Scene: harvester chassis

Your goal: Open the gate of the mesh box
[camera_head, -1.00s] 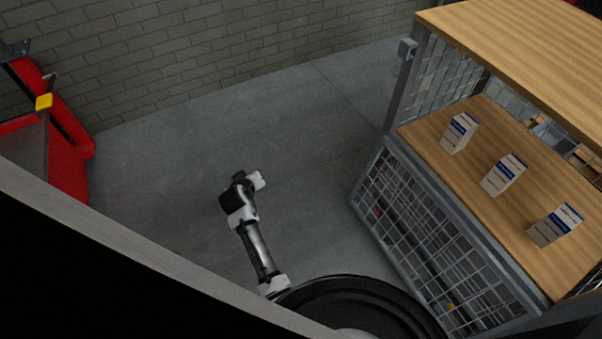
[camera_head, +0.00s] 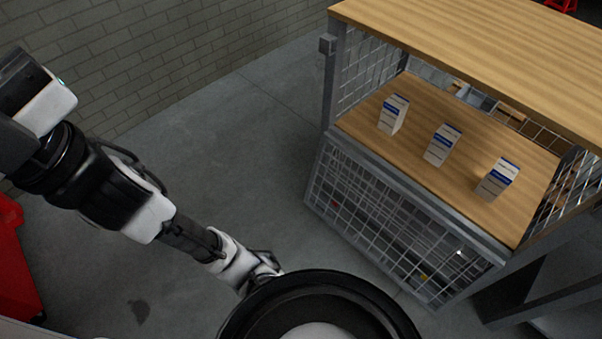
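The mesh box (camera_head: 330,95) stands on the right, with a grey frame, wire mesh sides and a wooden top. The upper half of its front is an open gap showing a wooden shelf (camera_head: 470,190). A mesh panel (camera_head: 390,225) covers the lower half of the front; I cannot tell whether it is the fixed front or the gate folded down. A small grey block sits on the left post near the top. My arm reaches from the bottom middle to the upper left, apart from the box. My gripper does not show.
Three white-and-blue cartons, left (camera_head: 393,114), middle (camera_head: 442,145) and right (camera_head: 497,179), stand on the shelf. A brick wall (camera_head: 170,60) runs behind. A red object (camera_head: 15,265) is at the left edge. The grey floor (camera_head: 240,150) left of the box is clear.

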